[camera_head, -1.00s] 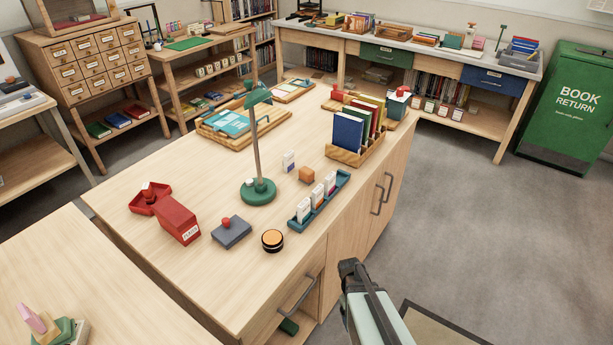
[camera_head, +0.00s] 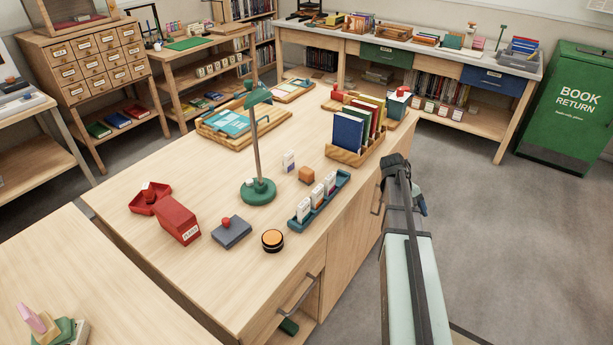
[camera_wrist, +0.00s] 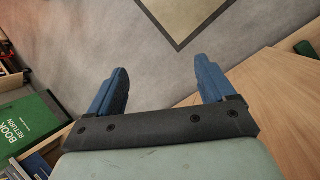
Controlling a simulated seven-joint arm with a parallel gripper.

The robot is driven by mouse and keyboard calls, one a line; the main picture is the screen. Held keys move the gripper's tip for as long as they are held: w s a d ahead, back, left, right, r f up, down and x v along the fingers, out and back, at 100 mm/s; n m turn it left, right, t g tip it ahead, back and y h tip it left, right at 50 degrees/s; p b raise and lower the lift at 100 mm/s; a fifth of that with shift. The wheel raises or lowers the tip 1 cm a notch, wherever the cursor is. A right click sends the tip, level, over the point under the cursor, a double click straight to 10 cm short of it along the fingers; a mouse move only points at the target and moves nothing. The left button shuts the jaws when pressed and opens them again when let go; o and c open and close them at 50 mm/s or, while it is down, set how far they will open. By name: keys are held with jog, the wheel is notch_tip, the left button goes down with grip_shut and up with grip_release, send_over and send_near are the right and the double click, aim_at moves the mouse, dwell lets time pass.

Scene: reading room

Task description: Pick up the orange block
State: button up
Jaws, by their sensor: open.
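The orange block (camera_head: 306,174) is a small cube on the wooden desk (camera_head: 150,245) in the head view. It sits between the green lamp and the teal card tray and touches neither gripper finger. My gripper (camera_wrist: 161,82) shows two blue fingers set apart with nothing between them in the wrist view. In the head view my arm reaches up from the lower right, and its end is off the desk's right side, right of the block. The fingertips are hard to make out there. The block is not in the wrist view.
The teal tray (camera_head: 297,226) with upright cards stands just right of the block. The green lamp (camera_head: 258,190) is to its left. A wooden book rack (camera_head: 345,158) is behind. A black-and-orange round tin (camera_head: 272,240) is in front. The green book return bin (camera_head: 570,110) stands far right.

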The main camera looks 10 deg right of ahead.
jog(key=w+r+n, duration=0.2)
jog(key=w+r, duration=0.2)
jog(key=r, duration=0.2)
notch_tip(320, 180, up, 15)
jog(key=n+t+y, duration=0.3)
jog(key=n+y, duration=0.2)
jog(key=n, duration=1.7)
send_over(307, 170)
jog(key=f, duration=0.8)
jog(key=shift+w+d, duration=0.1)
jog(key=shift+w, duration=0.15)
jog(key=shift+s+f, duration=0.1)
jog(key=shift+f, duration=2.6)
jog(key=c, duration=1.1)
